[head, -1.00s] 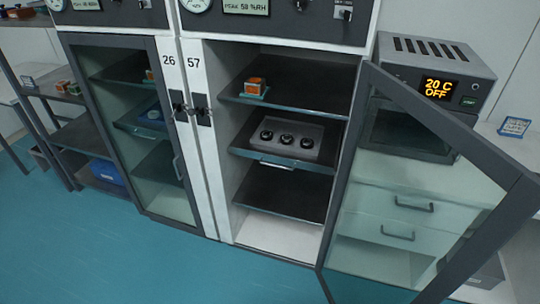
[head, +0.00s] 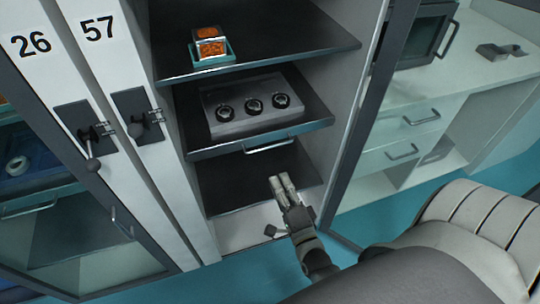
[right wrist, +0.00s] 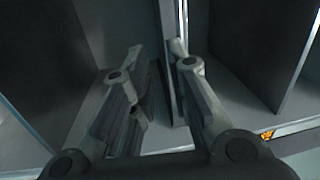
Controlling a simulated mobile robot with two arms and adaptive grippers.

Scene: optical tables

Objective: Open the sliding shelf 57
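The open cabinet marked 57 (head: 97,28) holds several dark shelves. Its middle shelf (head: 190,153) has a pale bar handle (head: 268,145) on its front edge and carries a grey block with three black round parts (head: 254,105). The shelf looks pushed in, level with the others. My right gripper (head: 281,183) is in front of the cabinet, below and slightly right of the handle, apart from it. In the right wrist view its two fingers (right wrist: 155,70) stand apart with nothing seen between them. My left gripper is not in view.
The upper shelf (head: 285,45) carries a teal tray with orange contents (head: 210,48). The cabinet's glass door stands open on the right, its dark frame (head: 372,110) beside my right arm.

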